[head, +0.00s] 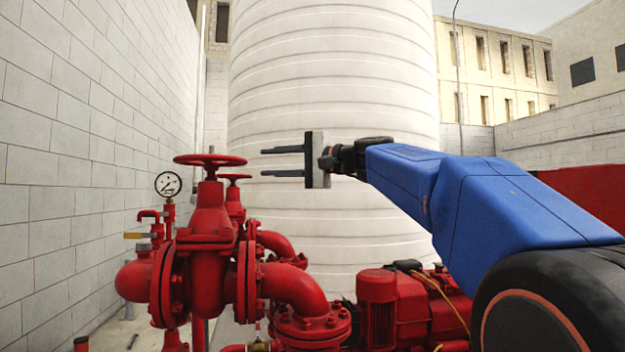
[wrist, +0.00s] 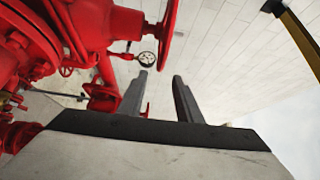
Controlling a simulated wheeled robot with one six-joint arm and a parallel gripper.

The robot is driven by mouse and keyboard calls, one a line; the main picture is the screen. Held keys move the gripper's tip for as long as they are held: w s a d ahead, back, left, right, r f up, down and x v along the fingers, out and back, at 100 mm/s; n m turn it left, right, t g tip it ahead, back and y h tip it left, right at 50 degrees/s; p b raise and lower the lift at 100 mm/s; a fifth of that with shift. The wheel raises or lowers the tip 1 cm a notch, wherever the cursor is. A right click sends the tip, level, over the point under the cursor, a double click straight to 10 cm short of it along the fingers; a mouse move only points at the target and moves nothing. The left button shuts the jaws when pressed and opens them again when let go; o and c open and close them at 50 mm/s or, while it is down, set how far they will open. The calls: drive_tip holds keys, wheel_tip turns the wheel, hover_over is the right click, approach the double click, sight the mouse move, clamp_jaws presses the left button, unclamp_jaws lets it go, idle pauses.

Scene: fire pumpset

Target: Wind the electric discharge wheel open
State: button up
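A red handwheel (head: 210,160) tops the nearest red gate valve (head: 209,220) in the head view. A second, smaller-looking red handwheel (head: 234,177) shows behind it to the right. No label shows which is the electric discharge wheel. My gripper (head: 262,161) is to the right of both wheels, its two dark fingers apart, pointing left, with nothing between them. In the wrist view my gripper (wrist: 160,76) is also open and empty. There a red wheel (wrist: 168,32) shows nearly edge-on beyond the fingertips; I cannot tell which of the two it is.
A pressure gauge (head: 168,184) stands left of the valve, near the white block wall (head: 70,150). A large white ribbed tank (head: 335,90) rises behind my gripper. Red pipes (head: 295,290) and a red motor (head: 377,305) lie below. The space around the fingers looks clear.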

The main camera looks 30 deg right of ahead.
drive_tip(key=w+d+f+h, duration=0.1)
drive_tip(key=d+h, duration=0.1)
drive_tip(key=d, duration=0.2)
drive_tip(key=w+d+f+m+t+h, duration=0.1)
drive_tip(key=w+d+h, duration=0.1)
drive_tip(key=d, duration=0.3)
drive_tip(key=w+d+f+h, duration=0.1)
drive_tip(key=d+h, duration=0.3)
drive_tip(key=shift+w+d+f+m, duration=0.15)
drive_tip(key=shift+w+d+m, duration=0.15)
drive_tip(key=shift+m, duration=0.1)
drive_tip(key=shift+s+f, duration=0.1)
